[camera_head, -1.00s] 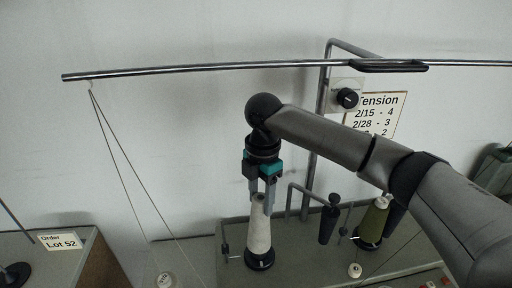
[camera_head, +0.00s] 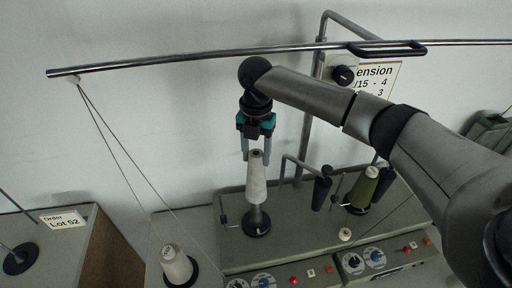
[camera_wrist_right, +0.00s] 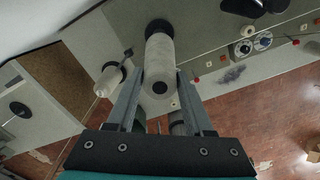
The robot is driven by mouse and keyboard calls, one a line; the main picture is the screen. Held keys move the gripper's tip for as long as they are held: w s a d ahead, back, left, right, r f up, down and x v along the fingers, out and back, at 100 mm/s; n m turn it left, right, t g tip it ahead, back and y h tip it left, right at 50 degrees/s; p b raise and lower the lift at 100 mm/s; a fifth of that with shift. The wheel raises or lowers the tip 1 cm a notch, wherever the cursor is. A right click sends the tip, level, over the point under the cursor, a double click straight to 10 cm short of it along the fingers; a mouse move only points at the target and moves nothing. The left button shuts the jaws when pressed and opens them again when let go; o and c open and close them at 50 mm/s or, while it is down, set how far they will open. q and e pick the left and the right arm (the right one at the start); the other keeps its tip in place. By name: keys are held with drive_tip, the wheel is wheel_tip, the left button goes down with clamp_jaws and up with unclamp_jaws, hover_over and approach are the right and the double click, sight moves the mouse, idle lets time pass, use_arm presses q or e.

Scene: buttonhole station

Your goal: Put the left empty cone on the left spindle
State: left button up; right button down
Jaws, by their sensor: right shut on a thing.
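My right gripper (camera_head: 256,155) points down and is shut on the top of a pale, off-white cone (camera_head: 257,180). The cone is upright above the left spindle (camera_head: 257,212), whose grey post shows between the cone's lower end and the dark round base. Whether the post's tip is inside the cone is hidden. In the right wrist view the cone (camera_wrist_right: 160,62) lies between the fingers (camera_wrist_right: 160,100), with the dark hole in its top facing the camera. A second white cone (camera_head: 175,262) stands on a dark base at the lower left. My left gripper is not in view.
An olive-green cone (camera_head: 365,184) stands on the right side of the grey machine, beside dark tapered pieces (camera_head: 321,192). A metal rail (camera_head: 220,54) crosses above, with threads (camera_head: 118,140) hanging at left. Dials (camera_head: 262,280) line the front. A side cabinet (camera_head: 100,245) is at left.

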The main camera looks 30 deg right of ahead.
drive_tip(key=shift+f, duration=0.75)
wheel_tip(320, 180, down, 2)
drive_tip(key=shift+f+b, duration=0.1)
drive_tip(key=shift+b, duration=0.25)
wheel_tip(320, 180, down, 4)
drive_tip(key=b, duration=0.5)
drive_tip(key=shift+f, duration=0.45)
drive_tip(key=shift+f+b, duration=0.35)
drive_tip(key=shift+f, duration=0.35)
drive_tip(key=shift+f+b, duration=0.7)
drive_tip(key=shift+f, duration=1.8)
drive_tip(key=shift+c, duration=1)
unclamp_jaws()
